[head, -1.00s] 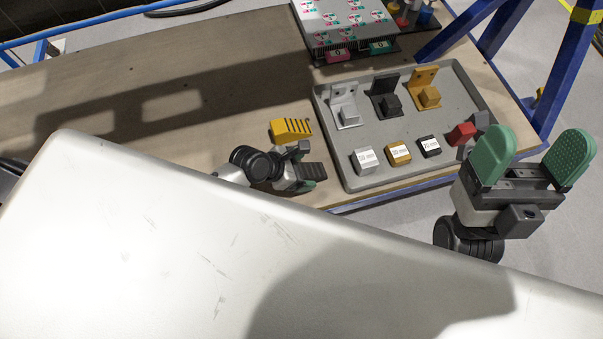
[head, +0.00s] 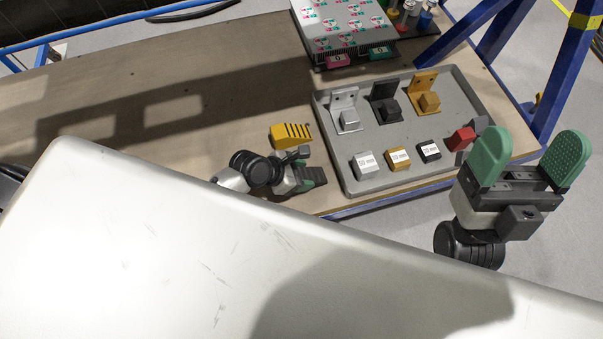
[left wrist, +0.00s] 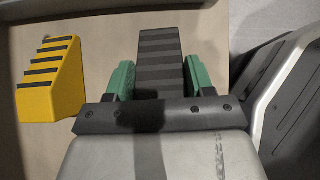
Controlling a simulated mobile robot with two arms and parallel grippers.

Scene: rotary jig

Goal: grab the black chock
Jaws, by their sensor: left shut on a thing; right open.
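The black chock (left wrist: 160,62) is a dark ribbed wedge. In the left wrist view it lies between the two green fingers of my left gripper (left wrist: 158,82), which are shut on its sides. In the head view the chock (head: 311,174) shows beyond my left gripper (head: 303,177), near the front edge of the table; my wrist hides part of it. I cannot tell whether it still touches the table. My right gripper (head: 531,165) is open and empty, out over the floor to the right of the table.
A yellow chock with black stripes (head: 291,135) sits just behind my left gripper. A grey tray (head: 360,98) holds brackets, labelled blocks and a red block (head: 461,138). A patterned panel (head: 345,25) stands at the back. The left of the wooden table (head: 180,100) is clear.

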